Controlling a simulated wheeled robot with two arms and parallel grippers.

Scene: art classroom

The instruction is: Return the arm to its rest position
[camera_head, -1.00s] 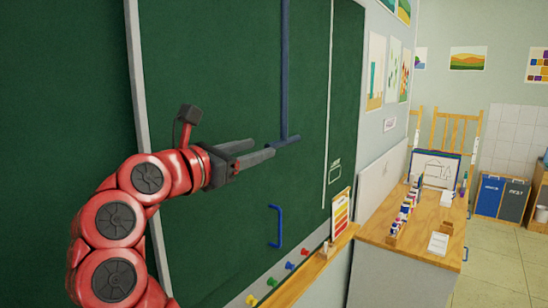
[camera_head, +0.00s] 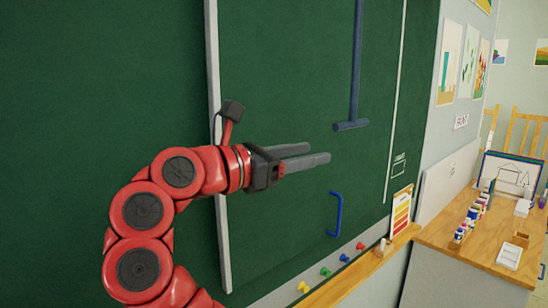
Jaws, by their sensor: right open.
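My right gripper (camera_head: 320,155) is in the middle of the head view, in front of the green chalkboard (camera_head: 290,80). Its two grey fingers point right, apart, with nothing between them. My red jointed right arm (camera_head: 145,210) rises from the lower left and bends over toward the gripper. A blue vertical bar with a short crosspiece (camera_head: 351,125) is on the board, above and right of the fingertips. My left gripper is not in view.
A blue handle (camera_head: 337,214) is on the board below right of the gripper. A wooden ledge (camera_head: 350,280) runs under the board, with several coloured pins above it. A wooden cabinet top (camera_head: 450,245) at right holds bottles and cards.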

